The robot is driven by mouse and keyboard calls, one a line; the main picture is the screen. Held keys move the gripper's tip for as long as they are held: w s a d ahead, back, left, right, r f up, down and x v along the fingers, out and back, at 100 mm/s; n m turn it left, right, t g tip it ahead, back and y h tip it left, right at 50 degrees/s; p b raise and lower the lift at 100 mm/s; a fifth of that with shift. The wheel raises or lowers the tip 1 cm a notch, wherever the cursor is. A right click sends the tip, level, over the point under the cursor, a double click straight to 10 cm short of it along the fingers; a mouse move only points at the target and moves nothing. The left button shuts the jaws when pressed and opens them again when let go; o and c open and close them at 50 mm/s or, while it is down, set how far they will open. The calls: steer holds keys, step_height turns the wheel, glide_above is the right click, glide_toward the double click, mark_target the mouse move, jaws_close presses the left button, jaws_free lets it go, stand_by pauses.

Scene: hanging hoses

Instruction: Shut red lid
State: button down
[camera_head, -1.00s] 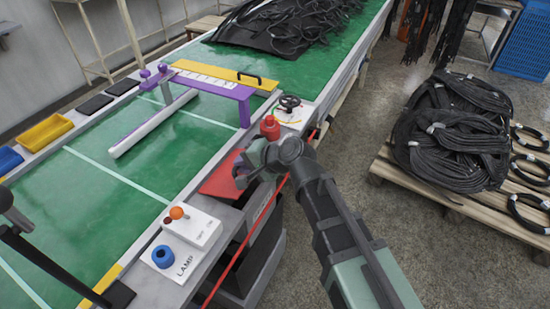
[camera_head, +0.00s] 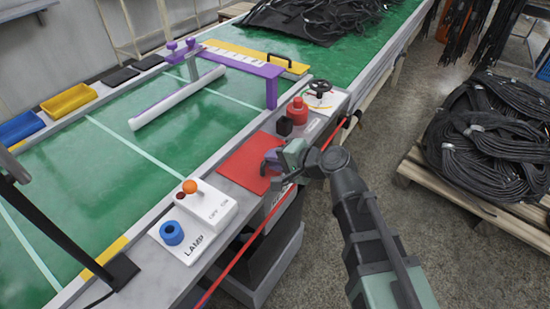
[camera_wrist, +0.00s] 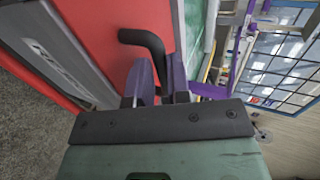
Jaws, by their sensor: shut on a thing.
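The red lid (camera_head: 243,158) lies flat or nearly flat on the grey counter along the near side of the green belt. In the wrist view the red lid (camera_wrist: 115,25) fills the upper left, with a bent black handle (camera_wrist: 143,38) on it. My gripper (camera_head: 271,162) is at the right edge of the lid. Its purple fingers (camera_wrist: 158,80) are shut on the black handle in the wrist view. My gripper hides part of the lid's right side and the handle in the head view, so I cannot tell whether a small gap is left under the lid.
A white switch box (camera_head: 208,205) with an orange knob and a blue ring button (camera_head: 171,233) sit left of the lid. A black knob (camera_head: 284,126), a red button (camera_head: 297,110) and a handwheel (camera_head: 319,87) stand beyond it. Coiled hoses (camera_head: 480,140) lie on a pallet at right.

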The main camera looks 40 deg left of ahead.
steer(key=shift+s+d+f, duration=0.15)
steer(key=shift+d+f, duration=0.05)
steer(key=shift+f, duration=0.1)
steer(key=c, duration=1.2)
jaws_free()
steer(key=shift+c, duration=0.2)
steer(key=shift+o, duration=0.6)
steer(key=shift+a+r, duration=0.1)
steer(key=p+v, duration=0.4)
steer(key=v, duration=0.6)
steer(key=shift+d+r+p, duration=0.2)
steer(key=shift+d+p, duration=0.15)
steer(key=shift+p, duration=0.05)
